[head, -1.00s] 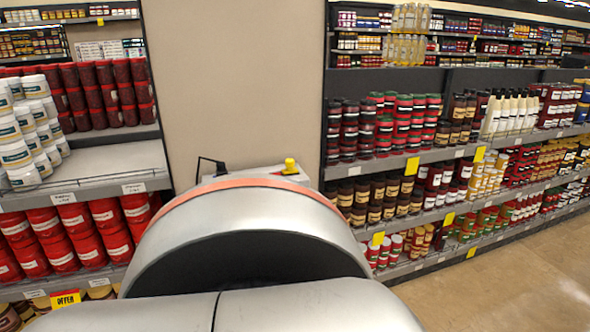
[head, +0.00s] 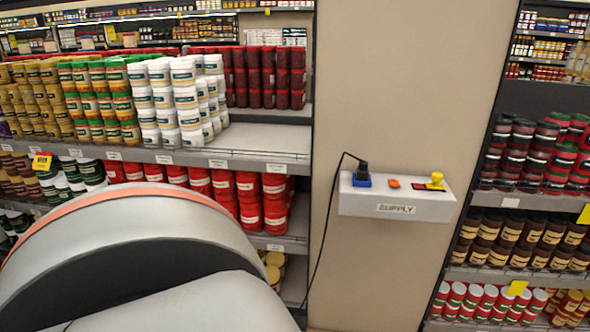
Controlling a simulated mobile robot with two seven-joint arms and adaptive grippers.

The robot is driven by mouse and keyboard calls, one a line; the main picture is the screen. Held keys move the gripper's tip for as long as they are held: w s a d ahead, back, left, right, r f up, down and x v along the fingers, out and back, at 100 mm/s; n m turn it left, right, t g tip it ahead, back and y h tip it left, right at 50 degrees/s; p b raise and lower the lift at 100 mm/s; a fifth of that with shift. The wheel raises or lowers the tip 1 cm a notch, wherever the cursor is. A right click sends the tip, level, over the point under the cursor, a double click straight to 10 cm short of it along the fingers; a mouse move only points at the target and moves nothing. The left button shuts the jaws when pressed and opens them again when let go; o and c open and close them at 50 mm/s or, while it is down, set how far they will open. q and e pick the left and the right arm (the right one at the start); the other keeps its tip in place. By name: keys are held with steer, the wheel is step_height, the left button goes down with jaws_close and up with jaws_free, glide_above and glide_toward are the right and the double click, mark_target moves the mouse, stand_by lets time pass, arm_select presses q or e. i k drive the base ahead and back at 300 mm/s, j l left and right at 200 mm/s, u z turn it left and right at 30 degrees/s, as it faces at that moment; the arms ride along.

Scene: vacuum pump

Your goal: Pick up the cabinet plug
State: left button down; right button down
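A black plug (head: 363,169) sits at the left end of a pale box (head: 395,204) labelled "SUPPLY", at a blue socket (head: 361,180). A black cord (head: 331,212) runs from the plug over the box's left edge and down. I take this plug to be the cabinet plug. An orange-red button (head: 393,183) and a yellow knob (head: 435,181) are on the box to the right of the plug. Neither of my grippers is in view.
The box is on a beige wall panel (head: 408,75) between shelves. White jars (head: 180,100) and red tubs (head: 248,200) fill the left shelves; dark jars (head: 510,235) stand on the right. My own grey body covers the lower left.

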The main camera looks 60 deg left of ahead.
mark_target(363, 172)
steer(key=u, duration=1.3)
steer(key=l, duration=0.1)
